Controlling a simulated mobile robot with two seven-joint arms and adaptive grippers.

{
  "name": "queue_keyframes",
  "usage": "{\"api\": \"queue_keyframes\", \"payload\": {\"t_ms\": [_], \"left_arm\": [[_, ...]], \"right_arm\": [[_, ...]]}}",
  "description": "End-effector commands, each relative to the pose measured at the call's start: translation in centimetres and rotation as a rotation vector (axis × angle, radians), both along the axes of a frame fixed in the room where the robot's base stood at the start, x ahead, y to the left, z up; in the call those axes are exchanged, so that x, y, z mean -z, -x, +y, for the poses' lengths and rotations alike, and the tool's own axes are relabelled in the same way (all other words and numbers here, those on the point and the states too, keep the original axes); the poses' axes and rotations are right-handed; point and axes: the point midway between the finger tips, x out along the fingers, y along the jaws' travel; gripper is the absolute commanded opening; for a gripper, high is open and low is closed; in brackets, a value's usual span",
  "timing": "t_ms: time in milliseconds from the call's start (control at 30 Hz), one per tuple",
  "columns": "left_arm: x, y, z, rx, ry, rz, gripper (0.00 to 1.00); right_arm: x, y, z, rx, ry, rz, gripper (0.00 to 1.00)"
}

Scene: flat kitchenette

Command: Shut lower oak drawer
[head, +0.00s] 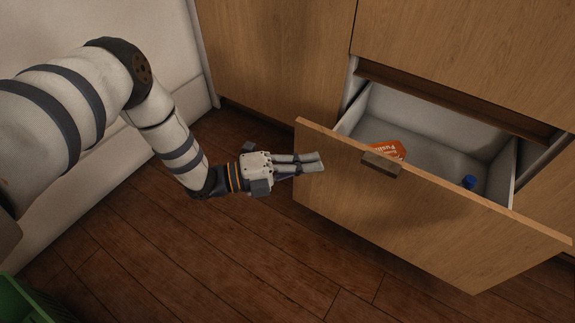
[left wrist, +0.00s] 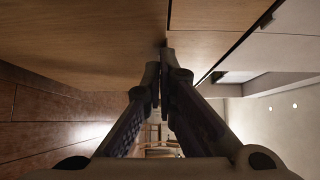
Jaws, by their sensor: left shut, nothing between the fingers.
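The lower oak drawer (head: 425,215) stands pulled open in the head view, its light interior showing behind the wide wooden front. A dark brown handle (head: 381,164) sits on the front near its top edge. My left gripper (head: 318,162) is shut and empty, its fingertips overlapping the left end of the drawer front. Whether they touch it I cannot tell. In the left wrist view, the closed fingers (left wrist: 162,62) point at a wooden surface that fills the top. My right gripper is out of view.
An orange packet (head: 386,150) and a blue-capped item (head: 469,182) are inside the drawer. Oak cabinet panels (head: 280,50) rise behind. The dark plank floor (head: 250,260) is clear in front. A green crate (head: 35,303) shows at the lower left.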

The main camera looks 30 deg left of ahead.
Motion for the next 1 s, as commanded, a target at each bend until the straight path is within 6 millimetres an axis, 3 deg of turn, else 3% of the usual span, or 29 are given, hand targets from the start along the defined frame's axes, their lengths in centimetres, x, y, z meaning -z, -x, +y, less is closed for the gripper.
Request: {"api": "queue_keyframes", "payload": {"t_ms": [100, 333, 1000], "left_arm": [[0.4, -1.7, -1.6, 0.001, 0.0, 0.001, 0.0], [0.4, -4.8, -1.5, -0.001, 0.0, 0.003, 0.0], [0.1, -5.7, -1.6, 0.001, -0.001, 0.001, 0.0]], "right_arm": [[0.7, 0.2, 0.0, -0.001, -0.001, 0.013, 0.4], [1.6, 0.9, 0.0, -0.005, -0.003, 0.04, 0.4], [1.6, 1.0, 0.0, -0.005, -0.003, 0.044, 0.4]]}}
